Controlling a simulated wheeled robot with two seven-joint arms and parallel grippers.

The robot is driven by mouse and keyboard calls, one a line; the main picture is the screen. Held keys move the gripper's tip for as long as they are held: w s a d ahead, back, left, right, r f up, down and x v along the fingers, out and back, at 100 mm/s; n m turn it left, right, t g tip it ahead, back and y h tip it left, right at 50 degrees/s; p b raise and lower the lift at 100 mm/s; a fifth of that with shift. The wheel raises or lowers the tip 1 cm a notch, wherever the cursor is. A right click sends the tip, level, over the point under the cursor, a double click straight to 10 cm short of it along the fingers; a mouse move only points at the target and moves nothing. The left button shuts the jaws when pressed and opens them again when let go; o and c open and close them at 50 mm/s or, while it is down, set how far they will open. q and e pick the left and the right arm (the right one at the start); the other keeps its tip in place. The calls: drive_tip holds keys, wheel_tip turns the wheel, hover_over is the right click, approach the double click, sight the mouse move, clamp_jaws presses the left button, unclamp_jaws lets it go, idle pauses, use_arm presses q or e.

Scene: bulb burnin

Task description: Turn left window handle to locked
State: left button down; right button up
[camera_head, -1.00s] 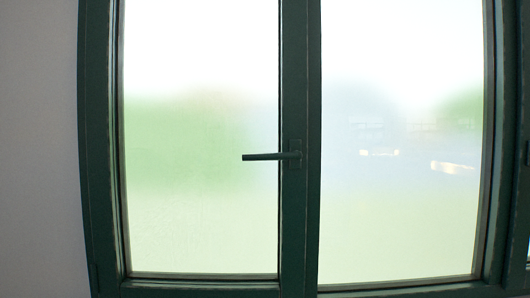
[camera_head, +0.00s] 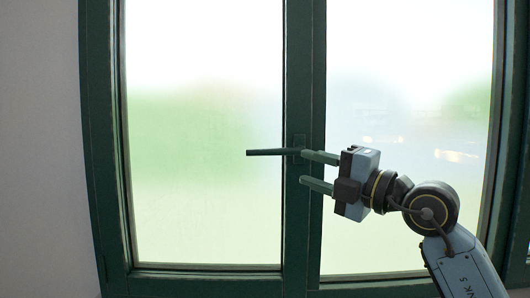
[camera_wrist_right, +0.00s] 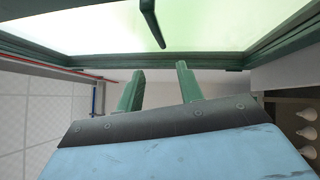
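The dark green window handle (camera_head: 268,152) sticks out level to the left from the middle post of the window (camera_head: 302,230). In the right wrist view the handle (camera_wrist_right: 152,24) shows at the top, beyond the fingertips. My right gripper (camera_head: 303,168) is open, with its two green fingers apart and pointing left. In the head view the upper finger overlaps the handle's base; I cannot tell whether it touches. In the right wrist view the space between the fingers (camera_wrist_right: 160,68) is empty. My left gripper is not in view.
Frosted panes fill both sides of the dark green frame (camera_head: 100,180). A plain grey wall (camera_head: 40,150) is at the left. In the right wrist view several pale bulb-like shapes (camera_wrist_right: 307,132) show at the right edge. The area left of the handle is clear.

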sight(268, 154)
drive_tip(key=shift+h, duration=0.5)
drive_tip(key=p+x, duration=0.1)
drive_tip(key=x, duration=0.3)
drive_tip(key=p+x, duration=0.1)
drive_tip(key=x, duration=0.4)
drive_tip(key=p+x, duration=0.1)
drive_tip(key=x, duration=0.3)
drive_tip(key=shift+w+d+r, duration=0.2)
drive_tip(key=shift+w+r, duration=0.2)
drive_tip(key=shift+w, duration=0.05)
clamp_jaws()
